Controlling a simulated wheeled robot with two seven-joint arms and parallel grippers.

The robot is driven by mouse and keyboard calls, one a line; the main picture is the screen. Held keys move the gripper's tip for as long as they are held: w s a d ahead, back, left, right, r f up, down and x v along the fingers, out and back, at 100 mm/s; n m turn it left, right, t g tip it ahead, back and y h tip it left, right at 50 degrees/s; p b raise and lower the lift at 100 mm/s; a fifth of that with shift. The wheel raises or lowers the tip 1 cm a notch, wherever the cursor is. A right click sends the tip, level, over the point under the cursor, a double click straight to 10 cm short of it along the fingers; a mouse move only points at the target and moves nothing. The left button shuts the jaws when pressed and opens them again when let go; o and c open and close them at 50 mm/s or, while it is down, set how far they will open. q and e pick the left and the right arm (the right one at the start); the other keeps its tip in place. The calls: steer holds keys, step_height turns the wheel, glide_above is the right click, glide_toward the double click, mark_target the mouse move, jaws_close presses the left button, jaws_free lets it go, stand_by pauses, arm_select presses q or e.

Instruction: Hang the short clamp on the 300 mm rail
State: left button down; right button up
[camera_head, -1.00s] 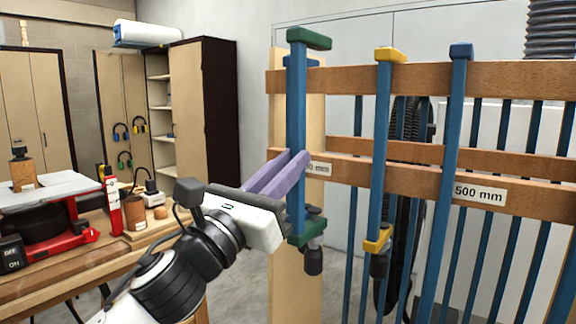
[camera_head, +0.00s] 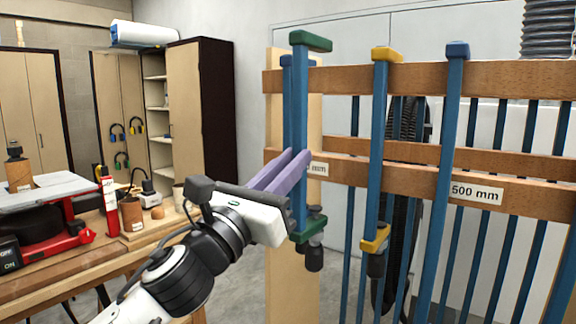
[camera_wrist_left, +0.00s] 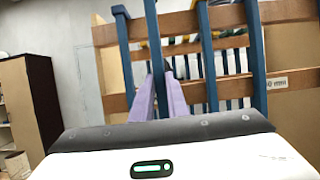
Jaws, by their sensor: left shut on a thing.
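The short clamp (camera_head: 299,120) has a blue bar, green jaws at top and bottom, and a dark handle below. My left gripper (camera_head: 303,158) is shut on its bar with purple fingers, which also show in the left wrist view (camera_wrist_left: 161,88). The clamp is upright in front of the rail (camera_head: 345,78) near its left end. Its top jaw stands above the rail's upper edge; I cannot tell whether it touches the rail. The label (camera_head: 318,169) is partly hidden, with only "mm" readable. My right gripper is not in view.
A blue bar stands just behind and left of the held clamp. A blue clamp with yellow jaws (camera_head: 379,150) hangs to its right, then another blue clamp (camera_head: 443,170) by the "500 mm" label (camera_head: 476,191). A workbench (camera_head: 130,240) with tools stands left.

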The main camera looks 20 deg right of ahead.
arm_select(q)
steer(key=shift+w+d+r+b, duration=0.1)
steer(key=shift+w+d+b, duration=0.05)
steer(key=shift+w+d, duration=0.45)
steer(key=shift+w+d+r+b, duration=0.15)
steer(key=shift+w+d, duration=0.25)
steer(key=shift+d, duration=0.4)
steer(key=shift+w+d, duration=0.15)
steer(key=shift+d, duration=0.05)
steer(key=shift+w+d+f+b, duration=0.1)
steer(key=shift+w+d+b, duration=0.5)
steer(key=shift+w+d, duration=0.55)
steer(key=shift+s+d, duration=0.1)
steer(key=shift+d, duration=0.05)
steer(key=shift+f+b, duration=0.8)
steer(key=shift+f, duration=0.2)
